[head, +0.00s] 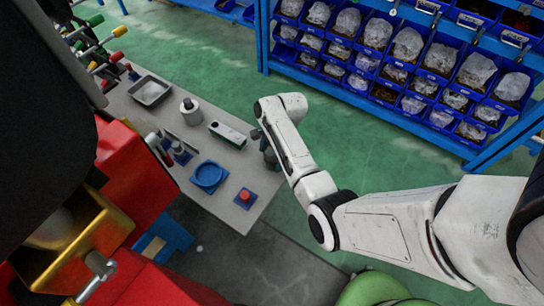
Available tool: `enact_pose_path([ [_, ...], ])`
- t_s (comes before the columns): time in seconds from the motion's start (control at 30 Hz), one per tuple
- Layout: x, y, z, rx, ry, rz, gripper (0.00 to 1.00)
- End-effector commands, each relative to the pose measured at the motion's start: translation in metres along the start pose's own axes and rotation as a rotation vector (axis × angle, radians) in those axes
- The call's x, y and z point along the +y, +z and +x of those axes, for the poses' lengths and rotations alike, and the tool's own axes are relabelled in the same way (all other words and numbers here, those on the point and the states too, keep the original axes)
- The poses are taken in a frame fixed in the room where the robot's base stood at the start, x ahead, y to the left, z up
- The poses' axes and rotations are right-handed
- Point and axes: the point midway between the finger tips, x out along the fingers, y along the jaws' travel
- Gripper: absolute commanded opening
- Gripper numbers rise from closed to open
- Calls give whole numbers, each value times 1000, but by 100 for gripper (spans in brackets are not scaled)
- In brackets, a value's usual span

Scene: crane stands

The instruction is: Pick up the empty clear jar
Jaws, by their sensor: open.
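My gripper (264,143) is small and dark at the far end of my white arm, over the right edge of the grey bench (226,213). My forearm partly covers it; it is open, and I see nothing held in it. I cannot clearly make out an empty clear jar. It may be hidden behind my wrist or too small to tell.
The bench holds a metal tray (150,91), a white roll (190,112), a pale block (228,134), a blue round dish (208,176) and a red knob on a blue base (245,195). Blue bin shelves (390,99) stand behind. Green floor (222,52) is clear between.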

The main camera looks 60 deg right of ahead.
Motion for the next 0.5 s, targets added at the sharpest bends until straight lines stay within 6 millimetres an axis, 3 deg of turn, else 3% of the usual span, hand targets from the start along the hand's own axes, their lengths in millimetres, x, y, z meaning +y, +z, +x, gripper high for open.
enact_pose_path([
  [0.23,0,0,1,0,-1,0,90],
  [0.5,0,0,1,0,-1,0,64],
])
